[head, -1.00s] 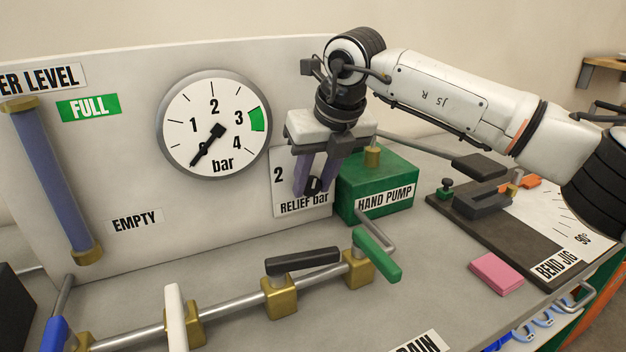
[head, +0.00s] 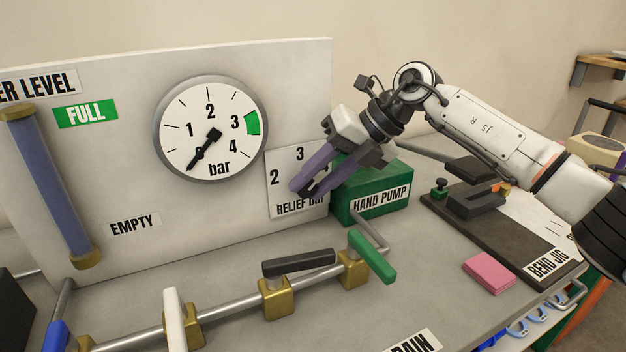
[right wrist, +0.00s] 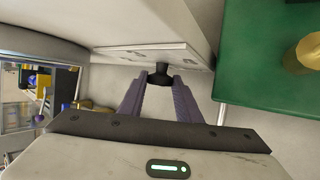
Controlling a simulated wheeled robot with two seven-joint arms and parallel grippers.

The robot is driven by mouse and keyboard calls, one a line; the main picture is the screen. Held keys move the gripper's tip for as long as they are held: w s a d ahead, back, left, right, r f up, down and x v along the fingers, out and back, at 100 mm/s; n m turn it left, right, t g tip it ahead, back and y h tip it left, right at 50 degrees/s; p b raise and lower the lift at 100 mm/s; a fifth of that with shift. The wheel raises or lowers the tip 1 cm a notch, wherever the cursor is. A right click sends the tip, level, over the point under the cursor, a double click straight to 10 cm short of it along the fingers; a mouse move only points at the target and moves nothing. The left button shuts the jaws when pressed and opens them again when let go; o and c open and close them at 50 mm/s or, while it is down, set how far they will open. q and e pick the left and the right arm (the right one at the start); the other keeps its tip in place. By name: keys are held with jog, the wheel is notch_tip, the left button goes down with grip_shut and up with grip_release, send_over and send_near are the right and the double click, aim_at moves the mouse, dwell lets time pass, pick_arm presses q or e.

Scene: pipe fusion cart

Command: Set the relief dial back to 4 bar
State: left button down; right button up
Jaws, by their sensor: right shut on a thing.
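The relief dial plate (head: 283,167) is a white square on the upright panel, labelled "RELIEF bar". The knob's pointer direction cannot be made out. The pressure gauge (head: 232,112) to the left has its black needle pointing to the lower left. My left gripper is out of view.
The green hand pump (head: 366,210) stands close right of the dial, beneath my gripper. A pipe with brass fittings (head: 276,300) and black, green and white handles runs along the front. A pink block (head: 488,274) and the bend jig (head: 500,225) lie farther right.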

jog(key=shift+r, duration=0.1)
dwell(0.3)
jog(key=o, duration=1.1)
jog(key=shift+c, duration=0.2)
jog(key=shift+d, duration=0.1)
jog(key=v, duration=1)
jog(key=shift+d+r, duration=0.1)
